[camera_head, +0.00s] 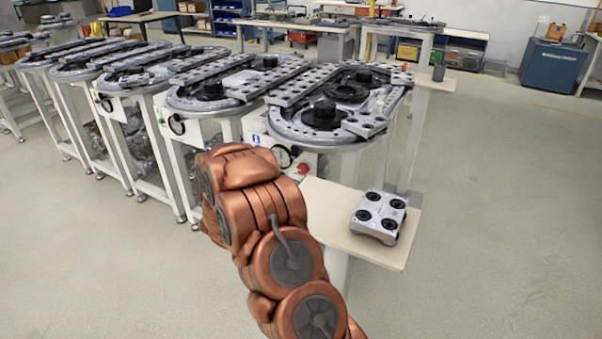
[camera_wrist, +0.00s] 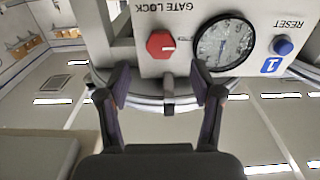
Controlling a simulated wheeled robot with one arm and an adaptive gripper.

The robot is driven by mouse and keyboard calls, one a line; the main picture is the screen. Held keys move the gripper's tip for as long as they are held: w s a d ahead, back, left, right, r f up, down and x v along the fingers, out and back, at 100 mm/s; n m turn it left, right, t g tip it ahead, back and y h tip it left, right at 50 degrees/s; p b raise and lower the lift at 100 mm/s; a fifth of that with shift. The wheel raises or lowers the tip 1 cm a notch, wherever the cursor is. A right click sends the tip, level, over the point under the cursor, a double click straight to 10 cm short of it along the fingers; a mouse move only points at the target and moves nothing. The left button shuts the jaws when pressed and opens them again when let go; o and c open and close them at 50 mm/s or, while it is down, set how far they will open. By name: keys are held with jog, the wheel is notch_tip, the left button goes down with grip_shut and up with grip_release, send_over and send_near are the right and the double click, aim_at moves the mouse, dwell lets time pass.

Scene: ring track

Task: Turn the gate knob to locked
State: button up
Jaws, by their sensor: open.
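The gate knob (camera_wrist: 161,44) is a red octagonal knob with a small white mark pointing right in the wrist view. It sits on a pale panel under the upside-down words GATE LOCK. In the head view the red knob (camera_head: 303,169) shows on the front of the nearest ring track (camera_head: 320,135), just right of my arm. My gripper (camera_wrist: 159,74) is open and empty. Its fingertips point toward the panel, below the knob in the wrist view and one to each side of it, apart from it. The arm hides my gripper in the head view.
A round gauge (camera_wrist: 224,43) and a blue reset button (camera_wrist: 282,45) sit right of the knob. A grey stub (camera_wrist: 168,92) stands between the fingers. A shelf (camera_head: 345,226) with a grey four-wheeled carrier (camera_head: 380,215) is near my arm. More tracks stand left; the right floor is clear.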

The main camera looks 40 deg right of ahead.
aim_at(301, 170)
jog(key=shift+p+x, duration=0.3)
jog(key=shift+x, duration=3.3)
jog(key=c, duration=1.2)
